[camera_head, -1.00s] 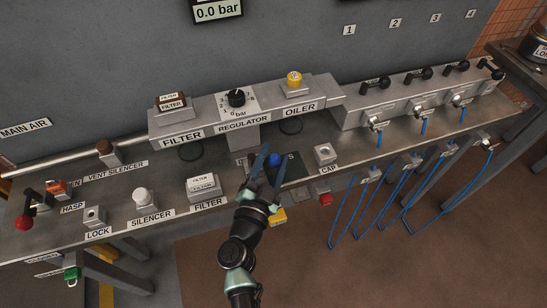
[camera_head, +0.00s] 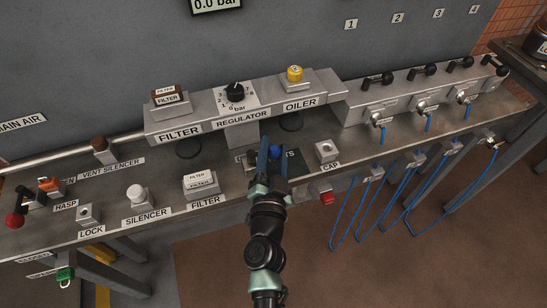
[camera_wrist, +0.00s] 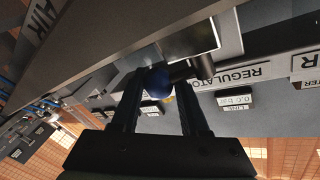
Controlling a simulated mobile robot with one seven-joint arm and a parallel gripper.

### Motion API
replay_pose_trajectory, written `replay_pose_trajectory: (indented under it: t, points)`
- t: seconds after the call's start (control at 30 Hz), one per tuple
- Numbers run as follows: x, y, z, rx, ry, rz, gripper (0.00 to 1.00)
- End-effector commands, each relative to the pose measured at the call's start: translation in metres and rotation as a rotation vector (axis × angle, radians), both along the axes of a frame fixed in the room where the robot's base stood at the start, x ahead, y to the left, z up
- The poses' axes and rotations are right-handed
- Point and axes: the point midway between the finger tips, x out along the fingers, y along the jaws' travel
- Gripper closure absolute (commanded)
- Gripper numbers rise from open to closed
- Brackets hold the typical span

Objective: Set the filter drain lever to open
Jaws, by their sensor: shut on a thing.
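A blue ball knob (camera_head: 277,152) is at my gripper's tips over the bench, below the regulator. In the wrist view the blue ball (camera_wrist: 158,82) lies between the two dark fingers, with a dark rod beside it. My gripper (camera_head: 273,158) is shut on the blue ball. The fingers hide part of the knob and the label behind it. No label on the knob is readable, so I cannot tell by name if it is the filter drain lever. The filter unit (camera_head: 180,133) is up on the left, with a dark bowl (camera_head: 188,148) under it.
The regulator knob (camera_head: 235,92) and oiler (camera_head: 295,75) are on the raised block behind. A cap block (camera_head: 326,152) is right of my gripper, a filter block (camera_head: 201,186) left. Blue hoses (camera_head: 385,205) hang at the right. The red-knobbed lever (camera_head: 15,220) is far left.

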Motion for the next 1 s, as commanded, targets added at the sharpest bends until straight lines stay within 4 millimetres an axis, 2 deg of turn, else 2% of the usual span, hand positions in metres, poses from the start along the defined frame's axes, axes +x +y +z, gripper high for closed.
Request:
replay_pose_trajectory:
  t: [0.03, 0.33, 0.77, 0.8, 0.93, 1.0]
  points:
    - [0.0002, 0.0006, -0.0127, -0.005, 0.009, 0.03, 1.0]
    - [0.0056, 0.0023, -0.0117, -0.008, 0.014, 0.151, 1.0]
    - [0.0049, 0.0036, -0.01, -0.008, 0.023, 0.173, 1.0]
    - [0.0048, 0.0037, -0.01, -0.008, 0.024, 0.174, 0.53]
    - [0.0048, 0.0047, -0.0099, -0.007, 0.023, 0.176, 0.29]
    - [0.0051, 0.0052, -0.0095, -0.007, 0.022, 0.177, 0.29]
